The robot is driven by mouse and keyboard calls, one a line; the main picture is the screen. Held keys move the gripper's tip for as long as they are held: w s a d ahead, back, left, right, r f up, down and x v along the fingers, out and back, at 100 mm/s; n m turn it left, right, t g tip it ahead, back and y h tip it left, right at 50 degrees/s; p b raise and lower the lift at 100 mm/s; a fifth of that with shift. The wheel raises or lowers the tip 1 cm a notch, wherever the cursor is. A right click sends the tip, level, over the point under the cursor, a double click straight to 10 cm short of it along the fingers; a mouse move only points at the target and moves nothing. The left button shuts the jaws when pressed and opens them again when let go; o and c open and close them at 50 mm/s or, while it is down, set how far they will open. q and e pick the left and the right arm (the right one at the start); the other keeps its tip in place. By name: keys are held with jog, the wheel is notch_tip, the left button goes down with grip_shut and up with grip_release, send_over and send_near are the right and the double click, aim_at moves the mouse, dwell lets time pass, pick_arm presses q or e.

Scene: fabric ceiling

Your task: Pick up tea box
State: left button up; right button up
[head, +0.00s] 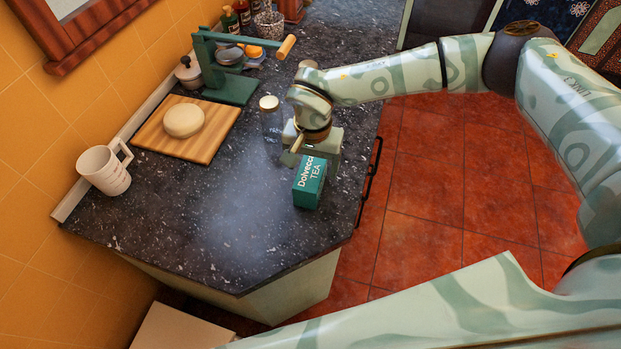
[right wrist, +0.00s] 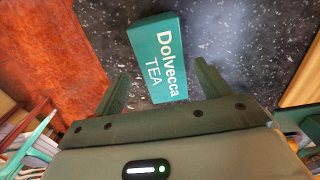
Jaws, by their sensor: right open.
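In the right wrist view the tea box (right wrist: 160,58) lies ahead of and between the two fingers. My right gripper (head: 305,160) is open and sits just behind the box in the head view. In the right wrist view my right gripper (right wrist: 160,90) has its fingers apart, one to each side of the box's near end. I cannot tell whether they touch it. My left gripper is not in view.
A wooden board (head: 158,130) with a round pale item (head: 184,120) lies to the left. A white mug (head: 104,170) stands by the wall. A green press-like device (head: 232,88) and jars stand farther back. The counter (head: 215,215) left of the box is clear.

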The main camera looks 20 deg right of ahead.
aim_at(311, 170)
jog(key=f, duration=0.5)
jog(key=shift+w+a+f, duration=0.15)
jog(key=shift+a+f, duration=0.05)
jog(key=shift+f, duration=0.15)
jog(key=c, duration=1)
